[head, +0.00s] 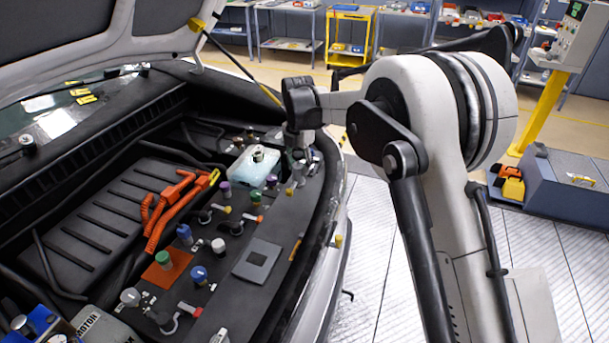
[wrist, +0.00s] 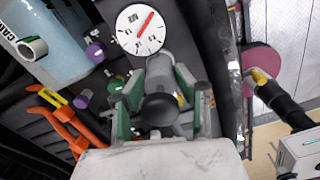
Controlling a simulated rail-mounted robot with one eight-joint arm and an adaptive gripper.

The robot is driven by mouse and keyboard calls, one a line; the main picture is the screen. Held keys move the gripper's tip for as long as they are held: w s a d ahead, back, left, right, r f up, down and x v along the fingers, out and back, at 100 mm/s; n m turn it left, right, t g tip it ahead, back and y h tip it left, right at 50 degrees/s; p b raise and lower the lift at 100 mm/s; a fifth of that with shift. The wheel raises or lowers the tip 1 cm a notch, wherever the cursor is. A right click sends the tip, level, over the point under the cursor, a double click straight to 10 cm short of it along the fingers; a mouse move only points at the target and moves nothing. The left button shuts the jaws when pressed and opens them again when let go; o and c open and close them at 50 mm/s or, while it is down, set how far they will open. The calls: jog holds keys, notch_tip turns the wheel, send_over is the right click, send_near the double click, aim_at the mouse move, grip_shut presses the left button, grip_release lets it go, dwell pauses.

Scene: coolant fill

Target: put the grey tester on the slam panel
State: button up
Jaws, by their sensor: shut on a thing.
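My gripper (wrist: 163,110) is shut on the grey tester (wrist: 158,72), with a green-lined finger on each side of it. The tester has a grey body, a dark round knob and a white dial with a red needle. In the head view my gripper (head: 299,138) is at the front edge of the engine bay, just right of the pale blue coolant tank (head: 252,170). The tester is small and partly hidden there; I cannot tell whether it touches anything below. The black slam panel (head: 230,296) runs along the front of the bay and has a grey square pad (head: 257,260) on it.
Several coloured caps and an orange mat (head: 167,268) with a green cap lie on the panel left of the pad. Orange cables (head: 172,205) cross the bay. The raised hood (head: 80,40) hangs overhead. Around the grey pad there is some bare panel.

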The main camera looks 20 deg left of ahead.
jog(key=shift+w+d+f, duration=0.25)
jog(key=shift+w+f, duration=0.15)
jog(key=shift+w, duration=0.2)
jog(key=shift+w+d+f, duration=0.2)
jog(key=shift+w+f, duration=0.15)
jog(key=shift+w, duration=0.25)
jog(key=shift+f+p, duration=0.5)
jog(key=shift+f, duration=1.5)
jog(key=shift+f, duration=0.15)
jog(key=o, duration=0.9)
notch_tip(320, 180, up, 12)
jog(key=shift+r+b, duration=0.15)
jog(key=shift+b, duration=0.4)
